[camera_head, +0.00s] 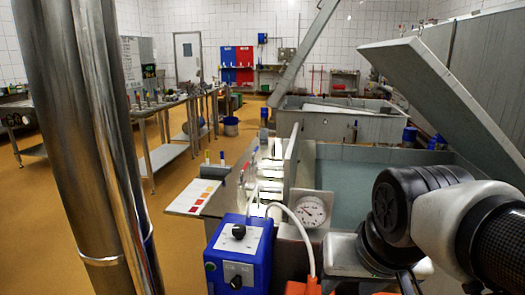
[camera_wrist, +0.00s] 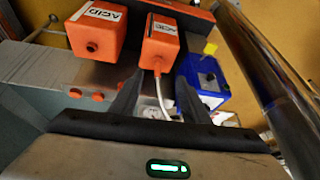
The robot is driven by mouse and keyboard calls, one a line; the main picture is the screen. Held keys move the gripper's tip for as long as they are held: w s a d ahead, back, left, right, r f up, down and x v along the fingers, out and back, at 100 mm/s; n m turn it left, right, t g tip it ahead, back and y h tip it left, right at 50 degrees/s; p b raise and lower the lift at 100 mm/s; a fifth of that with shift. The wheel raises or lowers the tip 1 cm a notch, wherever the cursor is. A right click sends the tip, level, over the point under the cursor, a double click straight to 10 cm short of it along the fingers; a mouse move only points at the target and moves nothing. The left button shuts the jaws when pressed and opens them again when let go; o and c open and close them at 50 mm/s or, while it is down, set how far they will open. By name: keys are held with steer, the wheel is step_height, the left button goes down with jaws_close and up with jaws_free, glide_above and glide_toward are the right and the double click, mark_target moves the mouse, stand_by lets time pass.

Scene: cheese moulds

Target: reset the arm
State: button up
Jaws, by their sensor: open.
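My gripper (camera_wrist: 160,77) shows in the wrist view with its two dark fingers apart and nothing between them. Beyond the fingers are two orange boxes marked ACID, a left one (camera_wrist: 97,34) and a middle one (camera_wrist: 160,42). A blue box (camera_wrist: 203,80) is to the right of the fingers. In the head view my arm (camera_head: 430,215) reaches in from the right, bent low over the front of the vat area. My gripper's fingers cannot be made out there.
In the head view the blue control box (camera_head: 238,250) and a round dial gauge (camera_head: 312,210) stand close to my arm. A vat of pale liquid (camera_head: 365,190) lies behind, under a raised grey lid (camera_head: 440,95). Open orange floor (camera_head: 185,225) is on the left.

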steer(key=s+r+n+p, duration=0.1)
steer(key=s+r+p, duration=0.2)
steer(key=r+p, duration=1.9)
steer(key=shift+r+p, duration=0.4)
steer(key=shift+r, duration=0.25)
steer(key=shift+a, duration=0.1)
